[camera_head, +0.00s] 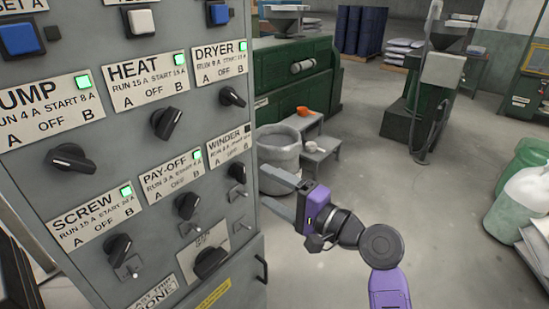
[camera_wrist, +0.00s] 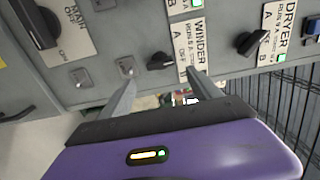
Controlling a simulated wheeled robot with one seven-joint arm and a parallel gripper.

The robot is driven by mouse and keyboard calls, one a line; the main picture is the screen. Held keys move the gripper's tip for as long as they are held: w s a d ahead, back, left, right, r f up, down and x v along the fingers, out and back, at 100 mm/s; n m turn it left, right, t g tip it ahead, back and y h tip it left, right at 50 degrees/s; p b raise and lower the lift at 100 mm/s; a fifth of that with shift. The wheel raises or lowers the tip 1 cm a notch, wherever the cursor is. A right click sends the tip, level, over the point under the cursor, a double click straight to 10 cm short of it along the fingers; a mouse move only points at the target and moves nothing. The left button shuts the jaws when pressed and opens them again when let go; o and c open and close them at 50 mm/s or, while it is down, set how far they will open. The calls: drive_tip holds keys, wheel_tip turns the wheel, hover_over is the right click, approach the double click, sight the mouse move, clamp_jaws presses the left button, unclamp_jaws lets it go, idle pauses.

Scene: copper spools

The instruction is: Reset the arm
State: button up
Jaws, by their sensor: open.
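My gripper (camera_head: 266,188) is in front of the right edge of the grey control panel (camera_head: 228,50). Its two grey fingers are apart and point at the panel. In the wrist view my gripper (camera_wrist: 161,78) is open with nothing held between the fingers. The black WINDER knob (camera_wrist: 160,61) is just beyond the fingertips; I cannot tell whether they touch the panel. In the head view the WINDER knob (camera_head: 238,170) is under its label, and its lamp (camera_head: 247,129) is dark. My purple arm reaches in from the lower right.
Lit green lamps show at PUMP (camera_head: 82,82), HEAT, DRYER, SCREW and PAY-OFF. A large MAIN knob (camera_wrist: 38,22) is at the wrist view's upper left. A grey bin (camera_head: 278,155) and step stool (camera_head: 322,150) stand behind my gripper.

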drive_tip(key=w+d+r+t+h, duration=0.1)
drive_tip(key=w+d+t+h, duration=0.1)
drive_tip(key=d+t+h, duration=0.3)
drive_tip(key=s+d+f+n+t+h, duration=0.1)
drive_tip(key=s+d+f+h, duration=0.25)
drive_tip(key=s+d, duration=0.3)
drive_tip(key=s+d+f+n+t+h, duration=0.1)
drive_tip(key=s+d+f+t+h, duration=0.15)
drive_tip(key=s+d+f, duration=0.35)
drive_tip(key=s+d+f+n+g+h, duration=0.1)
drive_tip(key=s+d+n+g, duration=0.1)
drive_tip(key=s, duration=1.6)
drive_tip(key=s+d+f+n+g+h, duration=0.2)
drive_tip(key=s+n, duration=0.1)
drive_tip(key=s, duration=1.5)
drive_tip(key=shift+d+f+n+g, duration=0.2)
drive_tip(key=shift+f+n+g, duration=0.05)
drive_tip(key=shift+n+g, duration=0.1)
